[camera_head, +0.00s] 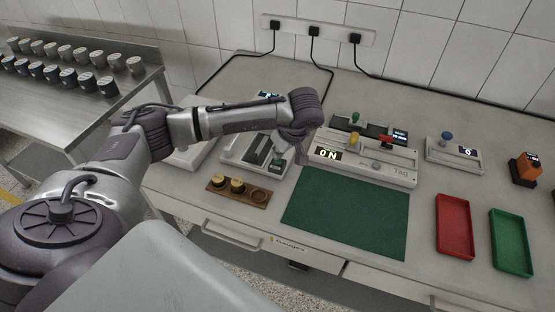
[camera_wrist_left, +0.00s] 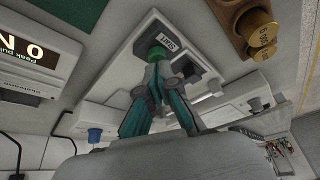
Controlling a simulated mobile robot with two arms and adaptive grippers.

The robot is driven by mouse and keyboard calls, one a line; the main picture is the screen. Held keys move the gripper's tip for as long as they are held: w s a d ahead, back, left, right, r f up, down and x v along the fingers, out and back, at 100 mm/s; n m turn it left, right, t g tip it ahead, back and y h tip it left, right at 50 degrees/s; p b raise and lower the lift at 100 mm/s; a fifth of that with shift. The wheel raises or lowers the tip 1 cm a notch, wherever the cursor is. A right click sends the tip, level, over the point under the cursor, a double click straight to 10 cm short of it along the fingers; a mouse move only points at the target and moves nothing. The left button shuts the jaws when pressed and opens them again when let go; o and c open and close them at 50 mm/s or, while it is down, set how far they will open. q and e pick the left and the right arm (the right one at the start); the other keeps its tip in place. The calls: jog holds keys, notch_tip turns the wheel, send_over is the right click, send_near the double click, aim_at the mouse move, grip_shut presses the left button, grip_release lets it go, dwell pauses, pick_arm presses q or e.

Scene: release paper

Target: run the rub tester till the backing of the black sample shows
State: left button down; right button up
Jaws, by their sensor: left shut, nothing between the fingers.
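The rub tester (camera_head: 236,157) is a pale grey device on the bench, partly hidden behind my left forearm. A small lit display (camera_head: 268,94) shows at its back. A dark strip shows on its top, but I cannot tell the sample's wear or any backing. My left gripper (camera_head: 277,162) is shut and empty, pointing down at the tester's front right. My right gripper is not in view.
A wooden rack (camera_head: 222,192) with brass weights lies in front of the tester. A bare green mat (camera_head: 345,218), red tray (camera_head: 454,226) and green tray (camera_head: 511,243) lie nearer the front.

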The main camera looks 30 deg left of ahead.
pick_arm(q)
jog(key=shift+f+b, duration=0.5)
jog(key=shift+f, duration=0.15)
jog(key=shift+r, duration=0.15)
jog(key=shift+p+v, duration=0.8)
jog(key=shift+v, duration=0.15)
jog(key=p+v, duration=0.2)
jog(key=v, duration=0.1)
jog(key=p+v, duration=0.1)
jog(key=v, duration=0.1)
jog(key=shift+s+a+r, duration=0.1)
jog(key=shift+s+r, duration=0.1)
jog(key=shift+s, duration=0.2)
